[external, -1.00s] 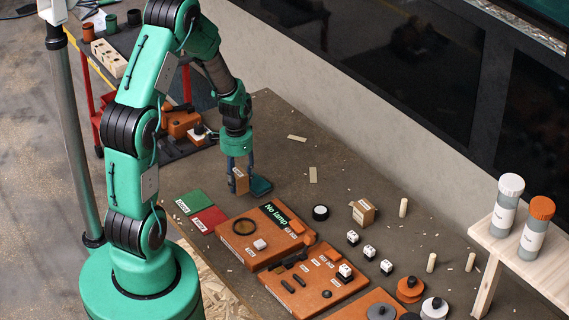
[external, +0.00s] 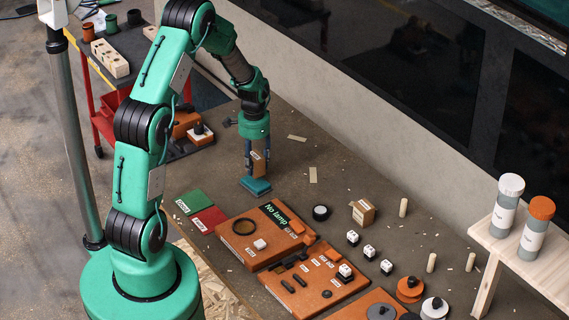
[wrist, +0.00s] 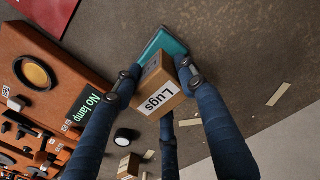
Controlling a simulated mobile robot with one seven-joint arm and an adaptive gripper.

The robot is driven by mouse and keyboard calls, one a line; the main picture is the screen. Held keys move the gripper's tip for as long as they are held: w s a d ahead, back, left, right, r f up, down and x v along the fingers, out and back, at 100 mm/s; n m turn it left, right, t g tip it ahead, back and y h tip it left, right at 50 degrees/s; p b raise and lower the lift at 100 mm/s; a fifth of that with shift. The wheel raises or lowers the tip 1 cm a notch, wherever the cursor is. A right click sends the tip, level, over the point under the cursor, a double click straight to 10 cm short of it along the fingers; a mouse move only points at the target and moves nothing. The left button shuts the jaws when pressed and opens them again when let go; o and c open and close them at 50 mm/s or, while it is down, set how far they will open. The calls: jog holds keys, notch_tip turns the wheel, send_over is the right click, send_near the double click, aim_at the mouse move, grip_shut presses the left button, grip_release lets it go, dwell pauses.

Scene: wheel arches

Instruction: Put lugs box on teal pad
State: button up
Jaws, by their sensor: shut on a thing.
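The teal pad (external: 256,186) lies flat on the bench just under the fingertips. In the wrist view the box covers part of the teal pad (wrist: 160,41). The box appears to be over the pad; I cannot tell whether it touches it.
Green (external: 194,202) and red (external: 209,220) pads and an orange "No lamp" panel (external: 250,250) lie in front. Flat scraps lie on the bench behind.

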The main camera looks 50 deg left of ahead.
aim_at(255, 171)
jog(key=shift+f+b, duration=0.35)
jog(key=shift+f, duration=1.4)
jog(key=shift+f, duration=0.1)
jog(key=o, duration=1.2)
jog(key=shift+o, duration=0.2)
notch_tip(255, 171, up, 12)
jog(key=shift+r+p, duration=0.1)
jog(key=shift+p, duration=0.8)
